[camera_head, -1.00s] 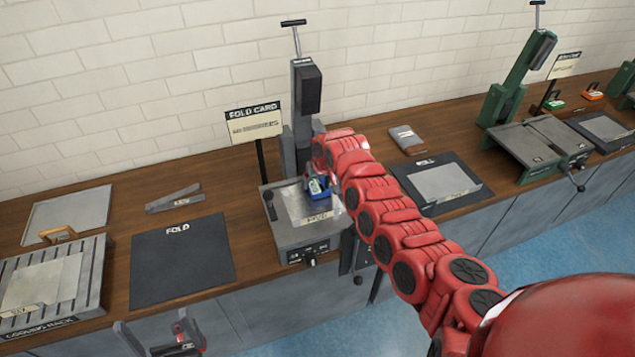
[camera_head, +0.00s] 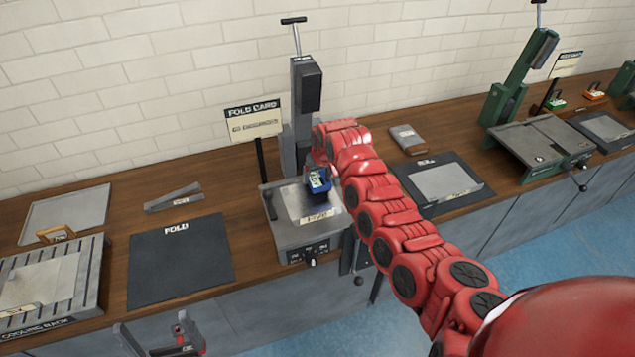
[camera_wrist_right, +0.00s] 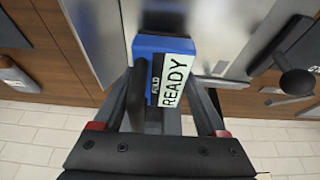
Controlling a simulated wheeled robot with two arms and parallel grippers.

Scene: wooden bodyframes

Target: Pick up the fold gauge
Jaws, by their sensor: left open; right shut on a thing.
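A grey, V-shaped metal piece with a small label (camera_head: 173,198) lies on the wooden counter behind the black FOLD mat (camera_head: 178,260); it looks like the fold gauge, but its label is too small to read. My right gripper (camera_wrist_right: 160,95) is shut on a blue block (camera_head: 318,182) with a FOLD READY label, also in the right wrist view (camera_wrist_right: 150,47). It holds the block over the metal plate of the grey press (camera_head: 290,236). My left gripper (camera_head: 152,328) is open and empty, low in front of the counter.
A FOLD CARD sign (camera_head: 253,120) stands beside the press. The cooling rack (camera_head: 85,290) and a grey tray (camera_head: 66,214) are at the left. A second dark mat with a metal sheet (camera_head: 445,182) lies right of my right arm. A green press (camera_head: 540,145) is farther right.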

